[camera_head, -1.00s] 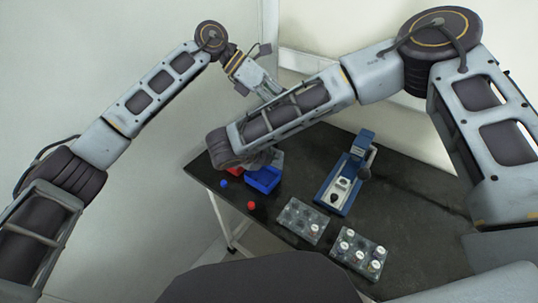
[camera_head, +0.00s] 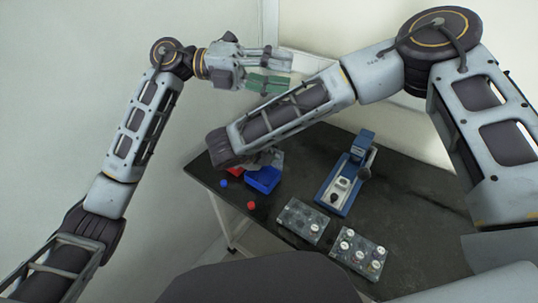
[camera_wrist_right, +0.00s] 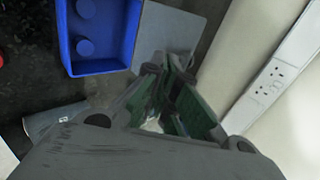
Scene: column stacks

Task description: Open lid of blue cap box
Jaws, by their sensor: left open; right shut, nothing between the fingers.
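The blue box (camera_head: 262,179) stands at the left end of the dark table. In the right wrist view the blue box (camera_wrist_right: 103,68) is open on top, with round blue caps visible inside. A flat grey panel (camera_wrist_right: 172,38) lies along its right edge; it looks like the lid swung open. My right gripper (camera_wrist_right: 168,80) is shut and empty, just beside the grey panel and apart from the blue interior; whether it touches the panel is unclear. In the head view my right forearm mostly hides it. My left gripper (camera_head: 288,72) is open and empty, high above the table's back edge.
A loose blue cap (camera_head: 224,183) and red cap (camera_head: 251,205) lie in front. A wall socket strip (camera_wrist_right: 275,75) is nearby.

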